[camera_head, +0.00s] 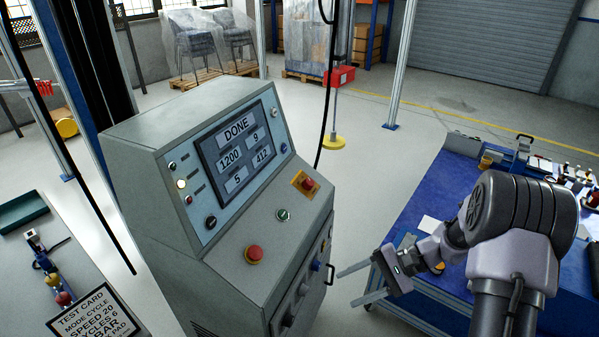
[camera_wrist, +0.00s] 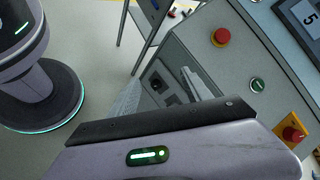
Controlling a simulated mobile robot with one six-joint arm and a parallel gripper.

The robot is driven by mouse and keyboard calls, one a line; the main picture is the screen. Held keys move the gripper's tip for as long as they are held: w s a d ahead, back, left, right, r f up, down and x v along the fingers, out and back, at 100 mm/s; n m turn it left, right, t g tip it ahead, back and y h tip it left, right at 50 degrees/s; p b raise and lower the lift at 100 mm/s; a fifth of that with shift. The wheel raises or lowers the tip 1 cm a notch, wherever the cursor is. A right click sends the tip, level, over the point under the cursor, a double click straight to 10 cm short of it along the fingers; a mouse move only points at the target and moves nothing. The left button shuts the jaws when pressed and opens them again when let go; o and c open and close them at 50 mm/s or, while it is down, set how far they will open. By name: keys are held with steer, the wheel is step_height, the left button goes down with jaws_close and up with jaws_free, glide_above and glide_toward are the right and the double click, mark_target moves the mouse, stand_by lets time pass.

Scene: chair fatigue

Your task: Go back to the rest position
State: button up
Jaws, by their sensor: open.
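My gripper (camera_head: 346,287) is at the lower middle of the head view, at the end of my arm reaching left. Its two fingers are apart with nothing between them. They point left toward the right side of the grey control console (camera_head: 160,140), with floor visible around them. The console screen (camera_head: 238,148) reads DONE, 1200, 9, 5 and 412. In the wrist view my gripper (camera_wrist: 158,76) shows its two fingers apart, in front of the console side (camera_wrist: 190,45).
A blue-topped bench (camera_head: 440,190) with tools stands right, beneath my arm. A red button (camera_head: 254,253) and a red stop button on a yellow plate (camera_head: 306,183) are on the console. A test card (camera_head: 95,315) lies lower left. Open floor (camera_head: 360,180) separates console and bench.

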steer(key=s+a+r+n+t+h, duration=0.1)
steer(key=s+a+r+n+h, duration=0.2)
steer(key=r, duration=0.5)
steer(key=s+a+r+h, duration=0.1)
steer(key=s+r+h, duration=0.2)
steer(key=s+r, duration=0.4)
steer(key=s+r+n+t+h, duration=0.1)
steer(key=s+r+t+h, duration=0.2)
steer(key=s, duration=0.7)
step_height(320, 180, up, 4)
steer(key=shift+r+t, duration=0.15)
steer(key=shift+t, duration=1.05)
